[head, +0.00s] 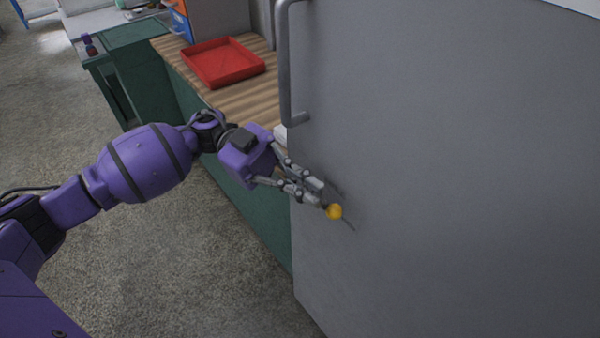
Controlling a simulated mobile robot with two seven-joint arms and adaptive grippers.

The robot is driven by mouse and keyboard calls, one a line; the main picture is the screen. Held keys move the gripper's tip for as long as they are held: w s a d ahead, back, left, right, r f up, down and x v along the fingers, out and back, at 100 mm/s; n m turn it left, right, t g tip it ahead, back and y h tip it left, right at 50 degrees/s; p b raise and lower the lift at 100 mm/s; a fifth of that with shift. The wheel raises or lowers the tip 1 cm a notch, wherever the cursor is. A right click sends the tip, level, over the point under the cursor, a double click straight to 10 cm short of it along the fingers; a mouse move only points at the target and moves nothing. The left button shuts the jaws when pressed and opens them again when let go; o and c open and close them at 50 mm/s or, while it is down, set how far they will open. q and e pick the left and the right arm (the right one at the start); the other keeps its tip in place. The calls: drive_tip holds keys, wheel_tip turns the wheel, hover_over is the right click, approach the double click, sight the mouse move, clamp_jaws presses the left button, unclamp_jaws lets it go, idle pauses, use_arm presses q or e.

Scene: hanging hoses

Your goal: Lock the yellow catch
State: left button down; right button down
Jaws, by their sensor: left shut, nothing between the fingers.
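The yellow catch (335,212) is a small round knob on the large grey door panel (450,170), low and near its left edge. A thin dark line runs down and right from it on the panel. My left gripper (326,200) is shut and empty, with its fingertips right at the catch on its upper left side. I cannot tell whether they touch it. The fingertips partly hide the catch's surroundings. My right gripper is not in view.
A grey bar handle (284,65) stands out from the panel above the gripper. Behind the arm, a wooden worktop (235,100) on a green cabinet carries a red tray (222,63). Open concrete floor (200,270) lies below and left.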

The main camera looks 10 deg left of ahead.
use_arm(q)
drive_tip(key=shift+s+d+f+t+y+p, duration=0.45)
drive_tip(key=shift+d+f+y+p, duration=0.15)
drive_tip(key=shift+y+p, duration=0.35)
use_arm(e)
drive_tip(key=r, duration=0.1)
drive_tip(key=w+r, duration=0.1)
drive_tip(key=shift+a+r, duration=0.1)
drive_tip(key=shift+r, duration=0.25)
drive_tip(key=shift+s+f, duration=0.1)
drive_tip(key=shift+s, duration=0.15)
